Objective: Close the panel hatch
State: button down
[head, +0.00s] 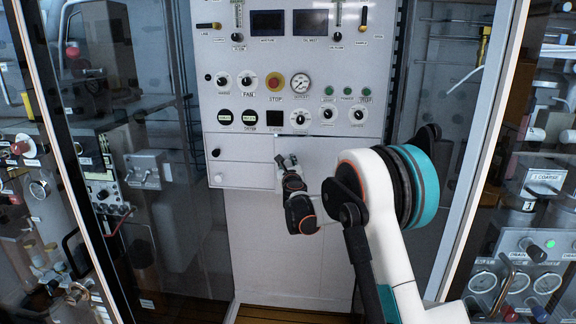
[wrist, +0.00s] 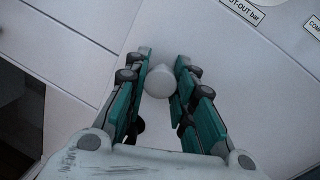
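The front panel (head: 290,45) is a tall pale cabinet face with gauges and knobs. Below its controls are pale hatch faces (head: 240,174), one with a black knob (head: 215,152) and one with a small white knob (head: 218,179). My gripper (head: 286,160) is in front of the lower panel, right of these faces. In the wrist view, its two teal fingers stand on either side of a round whitish knob (wrist: 160,82) on a pale flat surface. The gaps are too small to tell whether the fingers press on it. A dark round thing is partly hidden behind the left finger.
Buttons, a red stop button (head: 274,81) and a dial gauge (head: 300,83) sit above my gripper. Glass walls stand at both sides, with equipment such as a grey box (head: 148,168) at left. The pale lower panel front is clear below the hatch faces.

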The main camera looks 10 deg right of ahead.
jog(key=shift+w+d+m+h, duration=0.1)
jog(key=shift+w+m+h, duration=0.25)
jog(key=shift+w, duration=0.5)
jog(key=shift+w+d+m+h, duration=0.15)
jog(key=shift+w+h, duration=0.3)
jog(key=shift+w, duration=0.7)
jog(key=shift+r+h, duration=0.15)
jog(key=shift+h, duration=0.15)
jog(key=c, duration=1.5)
grip_release()
jog(key=shift+o, duration=0.9)
jog(key=shift+w, duration=0.15)
jog(key=v, duration=1.2)
